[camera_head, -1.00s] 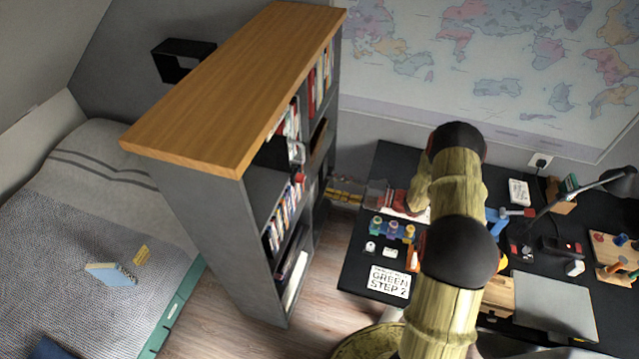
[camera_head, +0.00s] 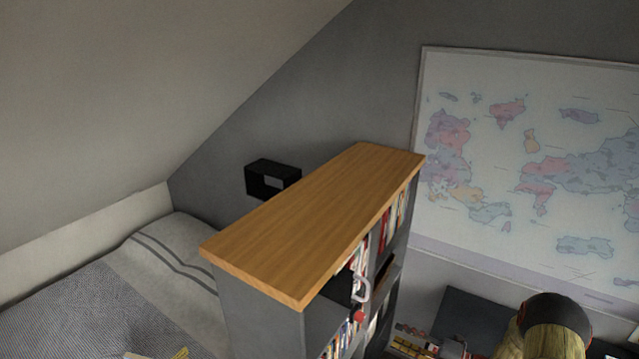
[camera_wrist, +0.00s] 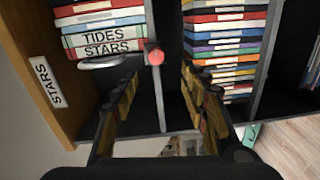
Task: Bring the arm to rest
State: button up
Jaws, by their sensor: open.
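My gripper (camera_wrist: 160,95) is open in the wrist view, with its two fingers wide apart and nothing between them. It faces the bookshelf, whose upright divider (camera_wrist: 160,105) runs between the fingers.
The bookshelf has a wooden top (camera_head: 320,220). A red knob (camera_wrist: 154,56) and a grey handle (camera_wrist: 100,62) are at its front, close to the fingers. Book stacks (camera_wrist: 225,45) fill its compartments. A bed (camera_head: 95,305) lies left; a dark desk (camera_head: 475,318) is right.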

jog(key=s+a+f+n+g, duration=0.4)
jog(key=s+f+n, duration=0.1)
jog(key=s+n, duration=0.2)
jog(key=s+a+r+n+g+h+b, duration=0.1)
jog(key=s+r+n+g, duration=0.15)
jog(key=s+n, duration=0.35)
jog(key=s+a+r+n+g+h+b, duration=0.1)
jog(key=s+n+g, duration=0.25)
jog(key=n, duration=0.35)
jog(key=s+a+r+n+t+h+b, duration=0.2)
jog(key=s+r+n+h+b, duration=0.4)
jog(key=n, duration=0.6)
jog(key=s+a+r+n+t+h+b, duration=0.2)
jog(key=s+r+n+h+b, duration=0.4)
jog(key=s+r+n, duration=0.4)
notch_tip(320, 180, up, 3)
jog(key=shift+s+a+r+n+t+b, duration=0.15)
jog(key=shift+s+n+t+b, duration=0.15)
jog(key=shift+n+t+b, duration=0.55)
